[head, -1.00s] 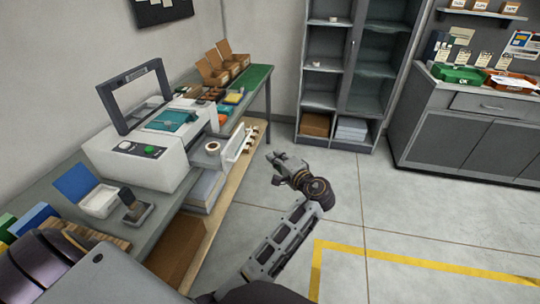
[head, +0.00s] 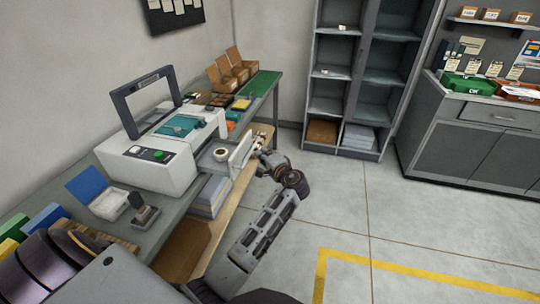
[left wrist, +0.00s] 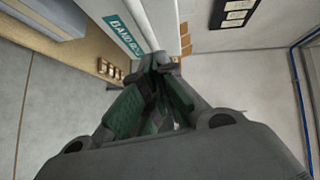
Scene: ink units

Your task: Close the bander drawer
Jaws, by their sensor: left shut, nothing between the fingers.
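The bander (head: 150,155), a white machine with a grey upright frame, stands on the grey bench at left. Its drawer (head: 212,163) sticks out on the right side, with a white roll (head: 221,154) at it and a pale upright front (head: 241,150). My left gripper (head: 264,160) is shut and empty, close to the right of the drawer front. In the left wrist view the fingertips (left wrist: 161,64) are at a pale panel with a green "BAND" label (left wrist: 122,32). I cannot tell whether they touch it. My right gripper is not in view.
The bench (head: 160,222) carries a blue-lidded box (head: 100,196), a stamp-like item (head: 144,211) and open cardboard boxes (head: 230,69). A lower wooden shelf (head: 228,202) holds paper stacks. Open floor (head: 350,205) lies to the right, before a grey cabinet (head: 352,85).

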